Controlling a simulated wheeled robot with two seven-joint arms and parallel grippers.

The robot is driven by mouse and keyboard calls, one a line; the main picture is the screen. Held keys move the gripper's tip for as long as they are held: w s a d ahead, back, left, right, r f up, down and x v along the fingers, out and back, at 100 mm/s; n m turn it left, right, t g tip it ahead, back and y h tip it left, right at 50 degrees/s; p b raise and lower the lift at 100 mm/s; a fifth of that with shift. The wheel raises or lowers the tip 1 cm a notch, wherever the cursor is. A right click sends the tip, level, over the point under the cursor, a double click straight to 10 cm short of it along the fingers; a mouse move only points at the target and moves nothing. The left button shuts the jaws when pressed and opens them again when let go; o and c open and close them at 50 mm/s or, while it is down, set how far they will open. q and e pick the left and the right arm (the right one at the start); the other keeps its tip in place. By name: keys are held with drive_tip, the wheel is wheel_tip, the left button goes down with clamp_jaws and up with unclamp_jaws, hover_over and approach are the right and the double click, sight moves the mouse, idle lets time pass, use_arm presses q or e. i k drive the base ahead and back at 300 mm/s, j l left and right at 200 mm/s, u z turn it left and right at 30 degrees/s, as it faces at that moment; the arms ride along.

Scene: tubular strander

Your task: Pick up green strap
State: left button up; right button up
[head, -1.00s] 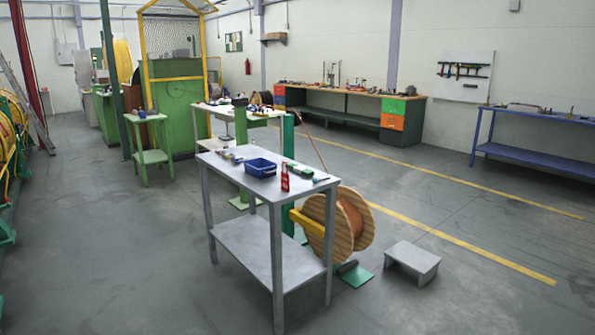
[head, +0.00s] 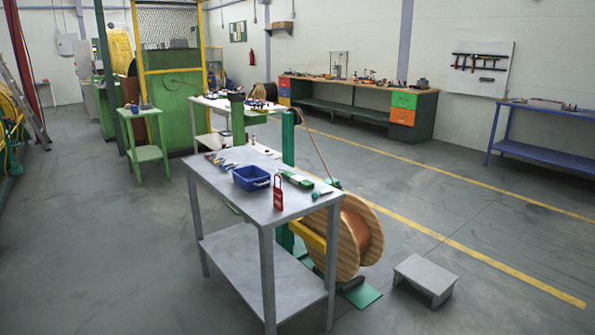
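A small green item (head: 302,182) lies on top of the grey table (head: 232,177), behind the red tag-like lockout piece (head: 278,193). It may be the green strap, but it is too small to tell for sure. Neither of my grippers is in view.
A blue bin (head: 251,179), a green-handled tool (head: 323,194) and several hand tools share the tabletop. A wooden cable reel (head: 352,243) stands behind the table. A low grey step (head: 426,276) is at its right.

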sight(299, 180)
drive_tip(key=i+l, duration=0.15)
drive_tip(key=i, duration=0.3)
drive_tip(key=i+l, duration=0.15)
drive_tip(key=i, duration=0.35)
drive_tip(key=i+l+u, duration=0.1)
drive_tip(key=i, duration=0.35)
drive_tip(key=i+l, duration=0.2)
drive_tip(key=i, duration=0.25)
drive_tip(key=i+l, duration=0.2)
drive_tip(key=i, duration=0.3)
